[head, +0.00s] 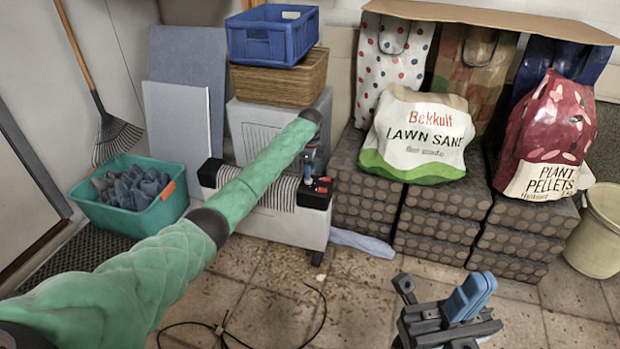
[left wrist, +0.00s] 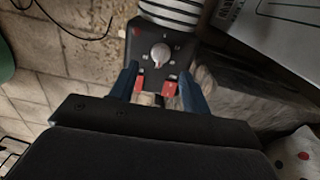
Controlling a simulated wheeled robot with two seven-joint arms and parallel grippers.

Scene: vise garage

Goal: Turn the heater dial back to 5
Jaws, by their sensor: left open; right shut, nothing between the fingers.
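The heater (head: 285,225) is a white oil radiator with black end caps, standing on the tiled floor. Its black control panel (head: 318,192) is on the right end. In the left wrist view the heater dial (left wrist: 160,54) is a round pale knob with small marks around it; I cannot read its setting. Two red switches (left wrist: 141,88) sit close to it. My left gripper (head: 309,168) is over the panel; in the wrist view its blue fingers (left wrist: 157,86) are apart, flanking the switches, with the dial just beyond the tips. My right gripper (head: 474,296) is shut and empty, low over the floor.
Stacked dark paver-like blocks (head: 440,220) stand right of the heater, with a lawn sand bag (head: 415,135) and plant pellets bag (head: 545,140) on top. A teal bin (head: 130,215) is at left. A black cable (head: 225,330) lies on the floor. The front floor is mostly clear.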

